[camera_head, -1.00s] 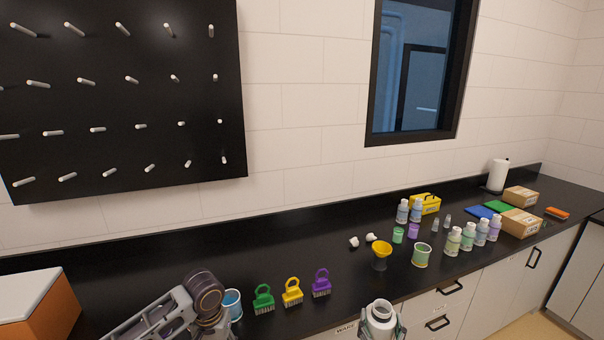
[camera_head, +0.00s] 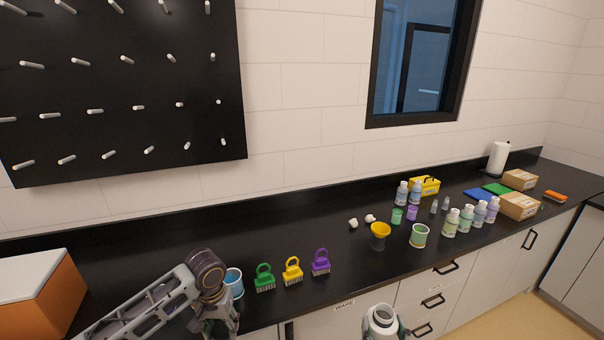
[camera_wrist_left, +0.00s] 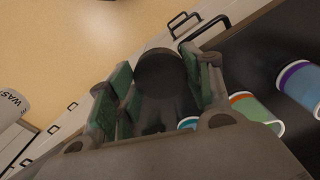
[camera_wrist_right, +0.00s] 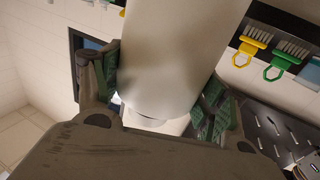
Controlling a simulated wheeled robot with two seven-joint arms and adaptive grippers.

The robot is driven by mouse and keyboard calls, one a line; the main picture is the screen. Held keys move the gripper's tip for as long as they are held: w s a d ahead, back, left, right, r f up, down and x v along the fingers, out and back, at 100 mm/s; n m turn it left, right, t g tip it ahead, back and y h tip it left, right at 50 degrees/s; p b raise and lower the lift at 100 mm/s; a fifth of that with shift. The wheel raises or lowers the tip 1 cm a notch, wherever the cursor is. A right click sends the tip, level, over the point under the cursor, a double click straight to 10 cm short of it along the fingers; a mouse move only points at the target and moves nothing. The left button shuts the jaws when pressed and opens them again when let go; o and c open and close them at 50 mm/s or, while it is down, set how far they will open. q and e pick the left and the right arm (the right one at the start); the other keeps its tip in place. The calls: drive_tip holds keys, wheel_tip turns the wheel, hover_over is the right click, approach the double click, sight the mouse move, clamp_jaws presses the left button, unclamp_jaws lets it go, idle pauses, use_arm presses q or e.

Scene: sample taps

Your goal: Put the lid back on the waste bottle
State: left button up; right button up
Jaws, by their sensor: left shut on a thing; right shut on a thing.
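The white waste bottle (camera_head: 382,322) is upright with its open mouth facing up, in front of the counter edge in the head view. My right gripper (camera_head: 384,334) is shut around it; the right wrist view shows the bottle's pale body (camera_wrist_right: 175,60) between the fingers. My left gripper (camera_head: 218,328) points down near the counter's front edge. In the left wrist view it is shut on a dark round lid (camera_wrist_left: 160,72). The bottle's lettered side (camera_wrist_left: 12,103) shows at that view's left edge, apart from the lid. In the head view the lid cannot be made out.
A blue-banded cup (camera_head: 234,284) stands right behind my left gripper. Green (camera_head: 264,280), yellow (camera_head: 292,272) and purple (camera_head: 320,263) brushes stand to its right. A yellow funnel (camera_head: 380,231) and a green-banded cup (camera_head: 419,236) are farther right. The space between both grippers is clear.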

use_arm(q)
drive_tip(key=shift+f+b, duration=2.05)
drive_tip(key=shift+b, duration=0.05)
use_arm(e)
drive_tip(key=shift+f, duration=1.95)
drive_tip(key=shift+w+a+r, duration=0.1)
drive_tip(key=shift+a, duration=0.05)
drive_tip(key=a+r+n+g+y, duration=0.2)
drive_tip(key=a+r+n+y, duration=0.2)
drive_tip(key=a, duration=0.4)
drive_tip(key=w+a+r+n+g+y, duration=0.1)
drive_tip(key=a+r+n+g+y, duration=0.1)
drive_tip(key=a+r+n+y, duration=0.2)
drive_tip(key=shift+a+r+y, duration=1.5)
drive_tip(key=shift+a+y, duration=0.3)
drive_tip(key=shift+a, duration=0.15)
drive_tip(key=shift+w, duration=0.1)
use_arm(q)
drive_tip(key=shift+w+r, duration=0.1)
